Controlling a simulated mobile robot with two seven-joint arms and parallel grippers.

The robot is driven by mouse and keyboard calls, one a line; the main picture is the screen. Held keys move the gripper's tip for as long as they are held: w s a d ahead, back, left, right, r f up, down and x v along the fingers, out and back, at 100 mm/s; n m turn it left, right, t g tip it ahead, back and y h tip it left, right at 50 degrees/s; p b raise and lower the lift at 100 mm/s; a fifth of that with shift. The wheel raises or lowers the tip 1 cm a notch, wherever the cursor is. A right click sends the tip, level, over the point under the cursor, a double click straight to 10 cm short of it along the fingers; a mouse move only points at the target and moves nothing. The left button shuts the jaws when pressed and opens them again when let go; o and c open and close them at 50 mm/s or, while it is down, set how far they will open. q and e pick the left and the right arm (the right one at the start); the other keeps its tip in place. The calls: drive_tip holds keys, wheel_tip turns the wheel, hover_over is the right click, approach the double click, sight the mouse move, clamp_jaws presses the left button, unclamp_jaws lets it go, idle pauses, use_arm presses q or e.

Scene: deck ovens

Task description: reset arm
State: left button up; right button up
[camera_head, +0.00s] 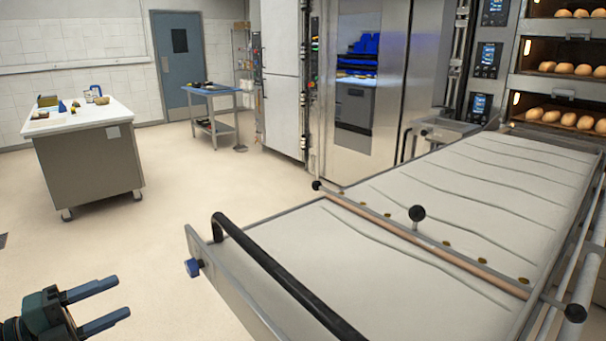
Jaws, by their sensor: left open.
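My left gripper (112,304) is at the lower left corner of the head view. Its two blue-grey fingers are apart, with nothing between them, and they point to the right. It is over the bare floor, to the left of the loader's near end and apart from it. My right gripper is not in view.
A long loader (300,232) with a pale cloth bed and a black handle bar (285,277) fills the right. It reaches to deck ovens holding bread (574,69). A wheeled worktable (85,125) and a blue table (209,92) stand further back. Open floor (150,235) lies between.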

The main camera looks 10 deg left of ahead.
use_arm(q)
drive_tip(key=s+d+f+n+g+y, duration=0.1)
drive_tip(key=s+d+f+n+y, duration=0.1)
drive_tip(key=f+n+y, duration=0.65)
drive_tip(key=s+d+f+n+g+y, duration=0.15)
drive_tip(key=f+n+y, duration=0.4)
drive_tip(key=n, duration=0.55)
drive_tip(key=s+d+f+n+g+h, duration=0.4)
drive_tip(key=s+d+g, duration=0.4)
drive_tip(key=s+d, duration=0.55)
drive_tip(key=w+d+f+t+h+p, duration=0.1)
drive_tip(key=w+d+f+t+h, duration=0.1)
drive_tip(key=w+d+f+t, duration=0.3)
drive_tip(key=shift+w+d+f+m+t+p, duration=0.25)
drive_tip(key=shift+w+d+m+t+p, duration=0.15)
drive_tip(key=shift+w+d+t, duration=0.9)
drive_tip(key=shift+w+d+g, duration=0.1)
drive_tip(key=shift+d+g, duration=0.15)
